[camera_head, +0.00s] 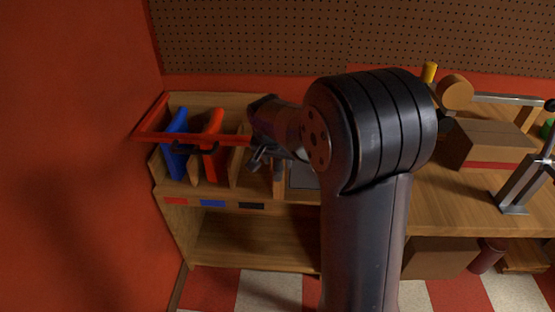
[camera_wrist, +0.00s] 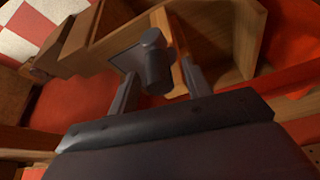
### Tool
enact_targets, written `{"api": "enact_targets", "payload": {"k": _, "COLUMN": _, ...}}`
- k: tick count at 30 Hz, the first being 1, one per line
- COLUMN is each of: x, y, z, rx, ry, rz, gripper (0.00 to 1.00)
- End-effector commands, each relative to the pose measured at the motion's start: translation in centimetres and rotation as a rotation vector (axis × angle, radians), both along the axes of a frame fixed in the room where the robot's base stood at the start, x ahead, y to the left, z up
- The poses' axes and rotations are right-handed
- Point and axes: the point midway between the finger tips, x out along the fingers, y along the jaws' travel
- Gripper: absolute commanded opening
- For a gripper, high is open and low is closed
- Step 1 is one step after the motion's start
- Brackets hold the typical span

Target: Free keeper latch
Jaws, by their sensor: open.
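In the wrist view, a dark grey knob on a flat plate, which looks like the keeper latch (camera_wrist: 155,62), is fixed by a wooden divider. My gripper (camera_wrist: 158,84) is open, with one finger on each side of the knob; I cannot tell whether either finger touches it. In the head view, my gripper (camera_head: 262,158) is at the right end of a red bar (camera_head: 160,134) that runs across the front of a wooden rack (camera_head: 172,190). The latch is hidden there behind my gripper and arm.
The rack holds a blue panel (camera_head: 175,140) and an orange-red panel (camera_head: 213,145) upright between wooden dividers. A cardboard box (camera_head: 490,142) and a grey metal stand (camera_head: 525,185) are on the bench at right. A red wall (camera_head: 80,130) closes the left side.

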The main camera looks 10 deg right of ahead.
Motion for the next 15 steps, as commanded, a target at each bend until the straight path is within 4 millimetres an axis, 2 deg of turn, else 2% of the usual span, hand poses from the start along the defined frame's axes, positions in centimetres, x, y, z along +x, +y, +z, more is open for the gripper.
{"api": "enact_targets", "payload": {"k": 5, "x": -0.02, "y": 0.00, "z": 0.01, "rx": 0.000, "ry": 0.000, "rz": 0.000, "gripper": 0.45}}
{"api": "enact_targets", "payload": {"k": 15, "x": -0.02, "y": 0.01, "z": 0.03, "rx": 0.000, "ry": 0.000, "rz": 0.000, "gripper": 0.17}}
